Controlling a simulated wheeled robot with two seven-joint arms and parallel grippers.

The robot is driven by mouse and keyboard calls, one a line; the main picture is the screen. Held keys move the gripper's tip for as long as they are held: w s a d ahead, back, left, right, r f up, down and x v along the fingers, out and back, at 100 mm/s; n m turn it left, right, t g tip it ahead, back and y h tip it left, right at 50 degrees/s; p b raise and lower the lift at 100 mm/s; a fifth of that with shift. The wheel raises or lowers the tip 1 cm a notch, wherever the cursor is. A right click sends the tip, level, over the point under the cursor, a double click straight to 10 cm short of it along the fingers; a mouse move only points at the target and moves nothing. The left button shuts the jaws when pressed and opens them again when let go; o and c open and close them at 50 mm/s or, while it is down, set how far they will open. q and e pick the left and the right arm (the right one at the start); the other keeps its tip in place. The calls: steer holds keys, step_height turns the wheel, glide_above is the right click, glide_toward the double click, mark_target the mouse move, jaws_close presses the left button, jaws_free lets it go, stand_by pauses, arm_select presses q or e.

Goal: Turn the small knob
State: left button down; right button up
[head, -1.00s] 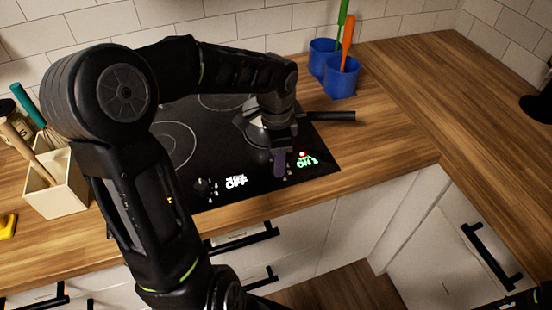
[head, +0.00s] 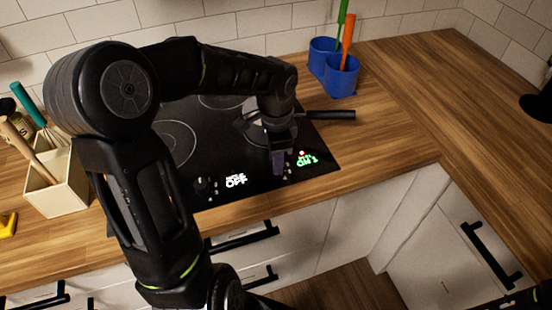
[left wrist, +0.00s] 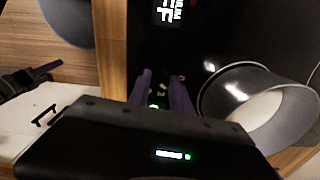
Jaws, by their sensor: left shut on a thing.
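My left gripper (head: 279,166) reaches down to the front edge of the black cooktop (head: 185,125), beside the green-lit display (head: 306,160). In the left wrist view its two purple fingers (left wrist: 163,95) stand close around a small spot on the panel, where the small knob is mostly hidden by them. They are shut on it. Another knob (head: 203,185) is left of the white display (head: 235,181), which reads OFF. My right gripper seems to show only as a dark piece (head: 538,296) at the lower right corner; its jaws cannot be made out.
A metal pan (left wrist: 262,100) with a black handle (head: 330,116) stands on the cooktop just behind my left gripper. Blue utensil cups (head: 341,77) are behind, and a cream utensil box (head: 57,185) is at left. The wooden counter (head: 400,110) at right is largely clear.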

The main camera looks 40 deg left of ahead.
arm_select(q)
steer(key=shift+n+b, duration=0.3)
steer(key=shift+n, duration=0.1)
steer(key=n+b, duration=0.1)
steer(key=n, duration=0.2)
steer(key=shift+b, duration=0.4)
steer(key=shift+n+b, duration=0.65)
steer(key=shift+n, duration=1.45)
steer(key=c, duration=1.2)
jaws_free()
steer(key=shift+o, duration=0.2)
